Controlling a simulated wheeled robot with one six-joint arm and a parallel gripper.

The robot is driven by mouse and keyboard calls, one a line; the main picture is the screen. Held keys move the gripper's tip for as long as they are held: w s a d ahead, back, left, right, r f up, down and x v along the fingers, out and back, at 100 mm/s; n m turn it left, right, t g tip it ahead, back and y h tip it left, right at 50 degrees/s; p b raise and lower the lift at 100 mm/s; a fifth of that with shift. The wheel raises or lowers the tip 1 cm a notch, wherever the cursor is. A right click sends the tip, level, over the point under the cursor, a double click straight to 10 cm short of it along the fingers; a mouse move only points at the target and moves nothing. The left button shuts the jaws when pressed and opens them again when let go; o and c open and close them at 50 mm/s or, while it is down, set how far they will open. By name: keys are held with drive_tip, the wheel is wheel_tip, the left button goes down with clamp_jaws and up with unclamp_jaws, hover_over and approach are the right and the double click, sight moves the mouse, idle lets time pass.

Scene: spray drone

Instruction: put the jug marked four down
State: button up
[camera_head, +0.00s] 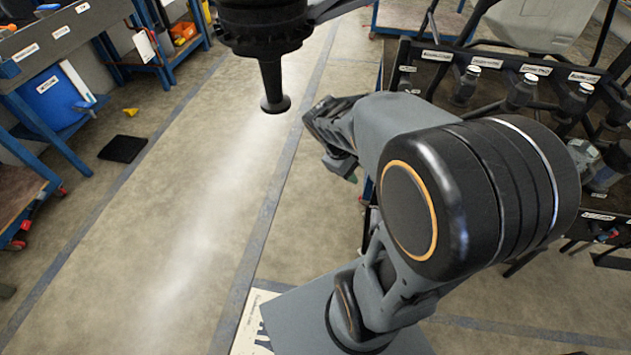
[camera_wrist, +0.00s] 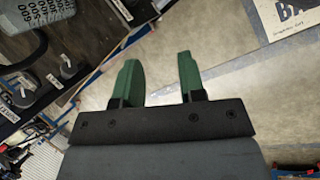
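My gripper (camera_wrist: 158,78) shows in the wrist view with its two green fingers apart and only bare floor between them. In the head view, my gripper's end is mostly hidden behind my arm. No jug with a readable four shows in either view. A pale grey container (camera_head: 543,22), possibly a jug, stands at the top right of the head view, with no number legible. My gripper is apart from it.
A dark rack (camera_head: 505,60) with labelled slots and several capped bottles stands at the right. A black nozzle-like part (camera_head: 271,80) hangs at the top. Blue-framed benches (camera_head: 30,95) stand at the left. The floor (camera_head: 190,200) between is mostly clear, with a black mat (camera_head: 122,149).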

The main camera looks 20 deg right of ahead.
drive_tip(key=s+a+r+m+t+y, duration=0.2)
drive_tip(key=a+r+m+t+y, duration=0.1)
drive_tip(key=a, duration=0.9)
drive_tip(key=shift+m+t+y, duration=0.6)
drive_tip(key=shift+m+y, duration=0.1)
drive_tip(key=shift+y, duration=0.3)
wheel_tip(320, 180, up, 18)
drive_tip(key=p, duration=1.6)
drive_tip(key=shift+s+a+f+t, duration=0.2)
drive_tip(key=shift+t, duration=0.1)
drive_tip(key=shift+d, duration=0.1)
